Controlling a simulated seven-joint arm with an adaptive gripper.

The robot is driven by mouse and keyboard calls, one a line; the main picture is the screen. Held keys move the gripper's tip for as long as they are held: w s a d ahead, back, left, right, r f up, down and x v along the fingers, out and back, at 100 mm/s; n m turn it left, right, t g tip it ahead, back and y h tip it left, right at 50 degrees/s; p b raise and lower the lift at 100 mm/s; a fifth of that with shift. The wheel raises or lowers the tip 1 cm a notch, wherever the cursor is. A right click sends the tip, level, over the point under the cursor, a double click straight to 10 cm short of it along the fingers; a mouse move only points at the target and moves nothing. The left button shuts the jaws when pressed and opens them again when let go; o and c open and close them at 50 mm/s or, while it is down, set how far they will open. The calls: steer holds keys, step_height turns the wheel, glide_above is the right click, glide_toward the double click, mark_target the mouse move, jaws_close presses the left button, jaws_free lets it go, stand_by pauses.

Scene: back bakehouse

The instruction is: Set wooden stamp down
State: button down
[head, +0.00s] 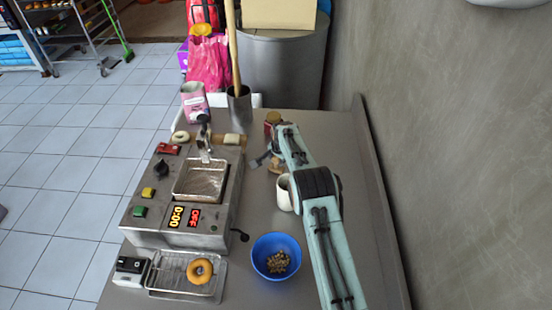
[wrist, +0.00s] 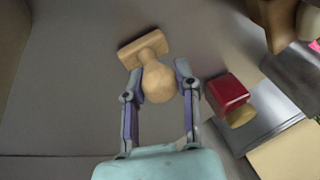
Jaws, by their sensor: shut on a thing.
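The wooden stamp (wrist: 143,48) shows in the wrist view, a pale wooden block with a round knob handle (wrist: 158,84). My gripper (wrist: 160,74) is shut on the knob, one finger on each side of it. The stamp's block points away from the palm. In the head view my gripper (head: 262,161) is over the worktop behind the white mug, and the stamp (head: 277,162) is a small tan shape there, partly hidden by my arm. I cannot tell whether the stamp touches the worktop.
A white mug (head: 284,194) and a blue bowl (head: 265,253) of small brown pieces stand near my arm. The fryer (head: 140,215) is to the left. A small red jar (head: 271,119) is behind; a red object (wrist: 228,92) lies right of my fingers in the wrist view.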

steer(key=c, duration=0.8)
jaws_free()
steer(key=shift+f, duration=0.1)
steer(key=shift+r, duration=0.45)
steer(key=v, duration=1.1)
steer(key=shift+s+r, duration=0.2)
steer(key=shift+s, duration=0.05)
